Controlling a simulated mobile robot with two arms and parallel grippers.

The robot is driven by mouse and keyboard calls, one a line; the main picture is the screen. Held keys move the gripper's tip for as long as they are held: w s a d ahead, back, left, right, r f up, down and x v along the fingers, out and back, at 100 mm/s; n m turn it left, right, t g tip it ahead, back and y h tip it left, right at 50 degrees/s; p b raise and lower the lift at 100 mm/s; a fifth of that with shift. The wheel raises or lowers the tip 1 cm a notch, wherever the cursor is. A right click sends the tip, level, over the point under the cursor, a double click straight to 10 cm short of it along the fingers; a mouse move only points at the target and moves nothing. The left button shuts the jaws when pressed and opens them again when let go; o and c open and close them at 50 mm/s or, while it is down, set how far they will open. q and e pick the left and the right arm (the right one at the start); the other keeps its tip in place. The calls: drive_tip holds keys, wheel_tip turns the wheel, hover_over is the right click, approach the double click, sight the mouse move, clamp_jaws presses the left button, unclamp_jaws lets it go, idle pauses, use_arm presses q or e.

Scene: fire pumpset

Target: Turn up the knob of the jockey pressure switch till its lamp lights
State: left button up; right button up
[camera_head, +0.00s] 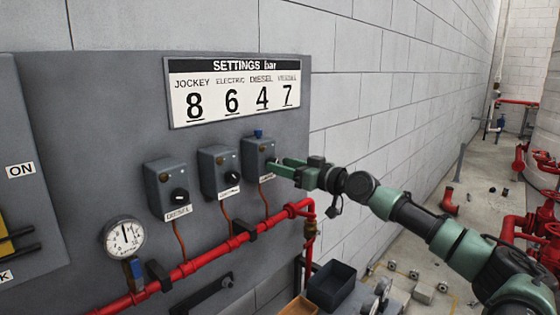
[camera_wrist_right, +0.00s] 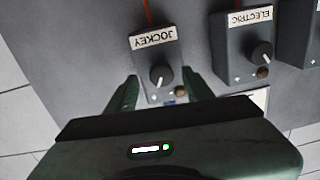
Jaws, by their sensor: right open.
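The jockey pressure switch (camera_head: 257,151) is the rightmost of three grey boxes on the panel in the head view. My right gripper (camera_head: 283,167) reaches it from the right and covers its knob there. In the right wrist view the jockey box (camera_wrist_right: 148,48) appears upside down with its JOCKEY label. Its black knob (camera_wrist_right: 160,75) lies between the two green fingers of my open right gripper (camera_wrist_right: 161,77), with gaps on both sides. The small brownish lamp (camera_wrist_right: 181,91) beside the knob looks unlit. My left gripper is not in view.
The electric switch (camera_head: 219,172) and diesel switch (camera_head: 167,188) stand left of it. A settings plate (camera_head: 236,91) above reads jockey 8, electric 6, diesel 4. A red pipe (camera_head: 205,258) with a gauge (camera_head: 124,237) runs below. A dark bin (camera_head: 331,285) stands underneath.

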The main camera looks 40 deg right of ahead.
drive_tip(key=shift+w+a+p, duration=0.15)
drive_tip(key=shift+w+p, duration=0.25)
drive_tip(key=shift+w, duration=0.2)
drive_tip(key=shift+c, duration=0.3)
clamp_jaws()
drive_tip(key=shift+m, duration=0.4)
drive_tip(key=shift+o, duration=0.3)
unclamp_jaws()
